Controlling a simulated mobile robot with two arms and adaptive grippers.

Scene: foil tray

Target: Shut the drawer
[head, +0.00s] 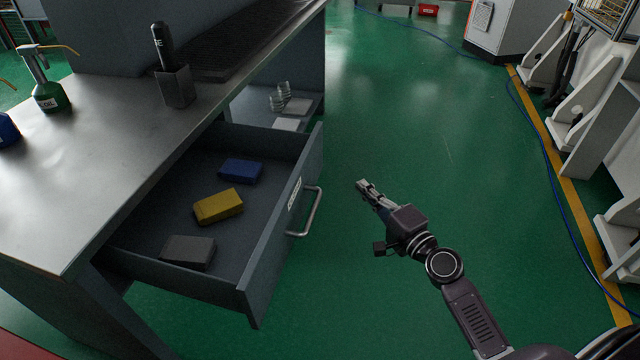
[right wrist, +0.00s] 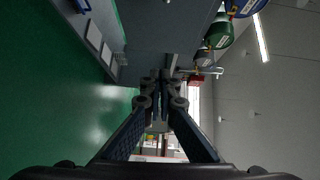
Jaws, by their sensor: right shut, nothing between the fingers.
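The drawer (head: 279,246) stands pulled out from under the metal workbench in the head view. Its front faces right and carries a bar handle (head: 312,212) and a small white label. Inside lie a blue block (head: 241,171), a yellow block (head: 218,206) and a grey block (head: 188,251). My right gripper (head: 362,184) is to the right of the drawer front, apart from the handle, with its fingers together and empty. Its fingers also show in the right wrist view (right wrist: 161,78). My left gripper is not in view.
The workbench top (head: 100,150) holds a green bottle (head: 49,95) and a dark tool in a square holder (head: 176,86). A lower shelf (head: 255,108) lies behind the drawer. The green floor right of the drawer is clear. White machine frames stand at the far right.

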